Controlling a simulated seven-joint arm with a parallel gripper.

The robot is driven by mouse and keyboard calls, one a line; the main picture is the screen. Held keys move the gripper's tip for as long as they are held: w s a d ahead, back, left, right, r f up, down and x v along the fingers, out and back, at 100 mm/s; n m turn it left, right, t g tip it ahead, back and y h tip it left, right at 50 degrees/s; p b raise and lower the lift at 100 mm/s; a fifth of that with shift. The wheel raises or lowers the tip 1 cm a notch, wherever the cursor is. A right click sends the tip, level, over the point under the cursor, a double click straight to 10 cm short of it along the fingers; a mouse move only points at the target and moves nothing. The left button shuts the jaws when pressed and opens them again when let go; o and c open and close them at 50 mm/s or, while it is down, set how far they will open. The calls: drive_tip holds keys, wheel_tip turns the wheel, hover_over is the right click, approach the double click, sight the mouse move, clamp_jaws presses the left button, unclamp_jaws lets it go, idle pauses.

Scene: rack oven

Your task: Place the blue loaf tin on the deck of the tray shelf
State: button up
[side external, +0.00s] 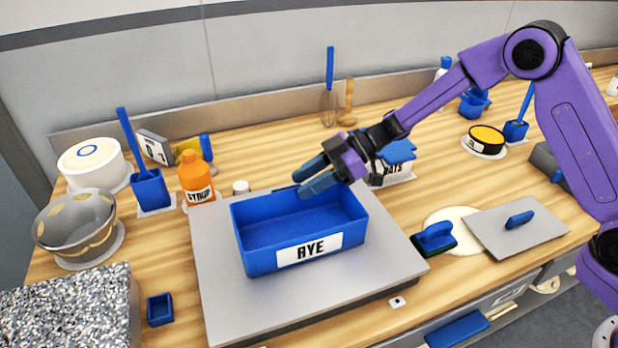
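The blue loaf tin (257,261) is a deep open box with a white "RYE" label on its front wall. It is upright over a flat grey metal slab (222,310); I see no clear gap beneath it. The slab may be the tray shelf's deck, but I cannot tell. My gripper (306,183) reaches in from the right at the tin's far rim. Its two blue fingers look slightly apart, one lower over the tin's inside. Whether they grip the rim is unclear. The tin looks empty where its inside shows.
An orange syrup bottle (196,178), blue cup (151,190) and grey bowl (78,228) stand left. A speckled block (68,312) and small blue dish (160,309) are front left. A blue-handled brush (434,238) and grey plate (535,232) lie right. An oats container (393,165) stands behind.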

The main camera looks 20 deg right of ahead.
drive_tip(key=shift+r, duration=0.15)
drive_tip(key=shift+d+r, duration=0.15)
drive_tip(key=shift+d, duration=0.15)
drive_tip(key=v, duration=1.1)
drive_tip(key=shift+d, duration=0.2)
drive_tip(key=shift+r, duration=0.1)
drive_tip(key=s+d+m+g+h, duration=0.1)
drive_tip(key=s+d+g+h, duration=0.15)
drive_tip(key=s, duration=0.85)
drive_tip(key=s+d+g+h, duration=0.1)
drive_tip(key=s+g+h, duration=0.25)
drive_tip(key=s, duration=0.75)
drive_tip(key=s+d+f+m+t+h, duration=0.1)
drive_tip(key=s+d+m+t+h, duration=0.2)
drive_tip(key=s+d, duration=0.9)
drive_tip(key=d+t+h, duration=0.2)
drive_tip(key=shift+s+m+h, duration=0.3)
drive_tip(key=shift+s+h, duration=0.05)
drive_tip(key=shift+h, duration=0.05)
